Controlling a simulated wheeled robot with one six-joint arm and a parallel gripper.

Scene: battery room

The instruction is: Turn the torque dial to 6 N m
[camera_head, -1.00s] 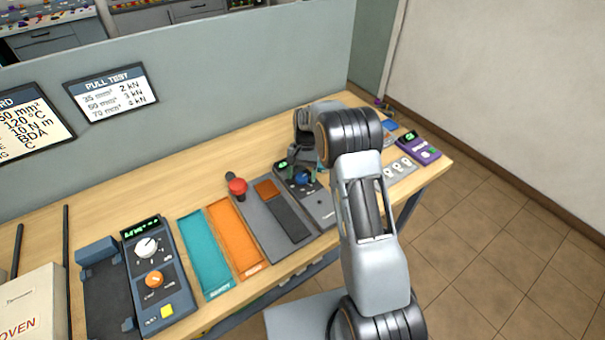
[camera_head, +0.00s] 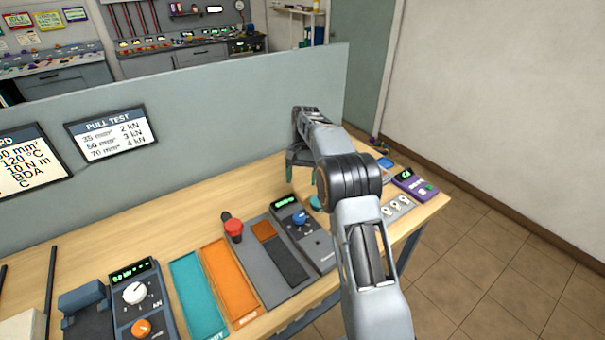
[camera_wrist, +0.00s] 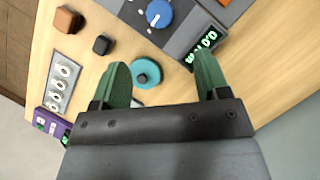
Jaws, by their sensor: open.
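The torque dial is a blue knob (camera_head: 300,217) on a dark grey device (camera_head: 318,251) with a green lit display (camera_head: 285,203). The blue knob also shows at the top of the wrist view (camera_wrist: 158,13), where the display (camera_wrist: 203,44) seems to read 0.0, though it is turned and small. My gripper (camera_head: 303,172) is above the bench behind the device, apart from the knob. In the wrist view its two green fingers (camera_wrist: 162,66) are spread, with nothing held between them.
A teal disc (camera_wrist: 146,73) lies on the bench below my fingers. A red knob (camera_head: 233,230) stands left of the device, beside orange (camera_head: 230,279) and teal trays (camera_head: 197,295). A purple device (camera_head: 414,184) sits at right. A grey partition (camera_head: 230,130) rises behind the bench.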

